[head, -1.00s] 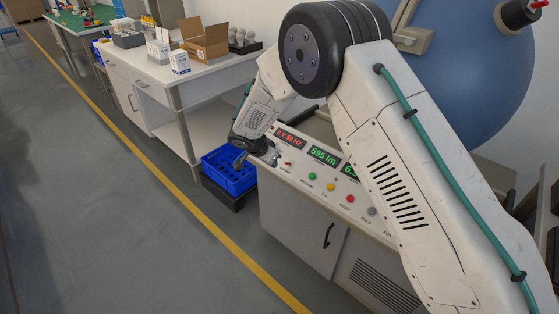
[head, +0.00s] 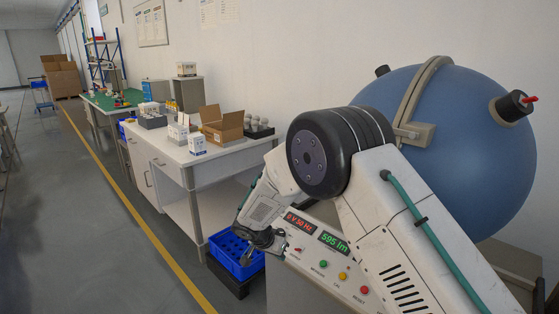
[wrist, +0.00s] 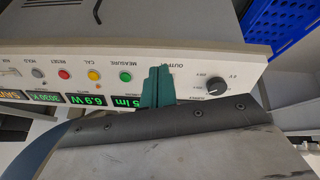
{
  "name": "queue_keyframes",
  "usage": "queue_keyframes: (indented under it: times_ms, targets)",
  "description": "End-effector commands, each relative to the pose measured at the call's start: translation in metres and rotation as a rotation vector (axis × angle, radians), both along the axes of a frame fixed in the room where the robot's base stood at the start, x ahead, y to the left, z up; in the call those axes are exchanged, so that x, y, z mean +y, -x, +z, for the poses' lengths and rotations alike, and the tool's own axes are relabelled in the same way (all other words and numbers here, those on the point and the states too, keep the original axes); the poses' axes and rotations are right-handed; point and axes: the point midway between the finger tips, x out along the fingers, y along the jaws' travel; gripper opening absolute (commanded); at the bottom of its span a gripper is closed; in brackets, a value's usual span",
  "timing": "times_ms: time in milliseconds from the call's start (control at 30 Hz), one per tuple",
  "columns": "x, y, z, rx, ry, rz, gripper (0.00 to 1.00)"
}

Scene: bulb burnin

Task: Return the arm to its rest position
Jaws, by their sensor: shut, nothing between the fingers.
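My gripper (wrist: 157,80) shows in the wrist view as two teal fingers shut together with nothing between them. They appear over the white sloped panel of the control console (wrist: 250,62), between the green MEASURE button (wrist: 125,76) and a black knob (wrist: 217,86). In the head view my white arm reaches from the lower right and bends at a large black joint. The gripper end is low, beside the console's left end and near a blue crate (head: 226,246). The fingertips are hard to make out there.
A large blue sphere (head: 470,140) stands behind my arm. The floor left of the yellow line (head: 152,232) is clear.

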Motion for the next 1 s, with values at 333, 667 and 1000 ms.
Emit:
queue_keyframes:
  times_ms: [333,667,1000]
  targets:
    - [-0.065,0.085,0.053,0.389,0.129,0.275,0.0]
    - [-0.148,0.18,0.17,0.625,0.035,0.472,0.0]
    - [-0.212,0.294,0.253,0.674,-0.141,0.626,0.0]
